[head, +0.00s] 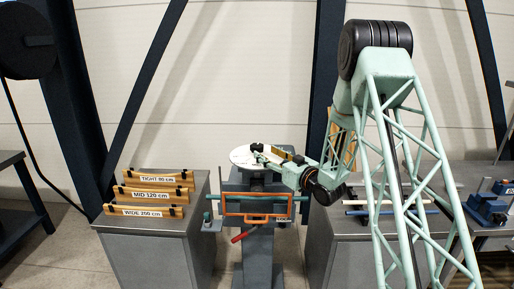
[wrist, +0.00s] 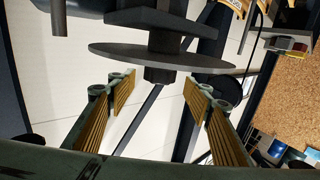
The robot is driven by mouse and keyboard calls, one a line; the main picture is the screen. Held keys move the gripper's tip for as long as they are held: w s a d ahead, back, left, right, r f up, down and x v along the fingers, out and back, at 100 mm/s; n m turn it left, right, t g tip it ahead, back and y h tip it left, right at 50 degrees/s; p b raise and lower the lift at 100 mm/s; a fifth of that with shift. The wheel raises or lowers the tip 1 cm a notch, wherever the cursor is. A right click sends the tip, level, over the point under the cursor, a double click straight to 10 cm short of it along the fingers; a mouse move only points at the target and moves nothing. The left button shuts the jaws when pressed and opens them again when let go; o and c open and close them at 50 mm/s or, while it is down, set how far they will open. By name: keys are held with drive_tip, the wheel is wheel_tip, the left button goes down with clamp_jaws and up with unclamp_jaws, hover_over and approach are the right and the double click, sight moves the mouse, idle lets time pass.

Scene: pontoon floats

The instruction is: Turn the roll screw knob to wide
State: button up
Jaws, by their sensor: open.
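The roll bender (head: 258,188) stands in the middle of the head view, with a pale round dial (head: 243,155) on top. My gripper (head: 260,153) is over the dial and hides part of it, including any knob there. In the wrist view my gripper (wrist: 159,88) is open, its two ribbed yellow-brown pads apart. A dark blocky piece (wrist: 160,74), possibly the screw knob, sits below a grey disc (wrist: 120,53), in line with the gap between the fingertips. No dial markings are readable.
Wooden gauges marked TIGHT 80 cm (head: 160,179), MID 120 cm (head: 152,195) and WIDE 200 cm (head: 143,211) stand on the left cabinet. An orange frame (head: 230,207) and a red lever (head: 245,234) are on the bender's front. Rods (head: 385,212) lie on the right cabinet.

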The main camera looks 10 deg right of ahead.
sight(261, 150)
drive_tip(key=shift+p+x, duration=0.75)
drive_tip(key=shift+x, duration=3)
drive_tip(key=shift+c, duration=0.2)
drive_tip(key=c, duration=0.8)
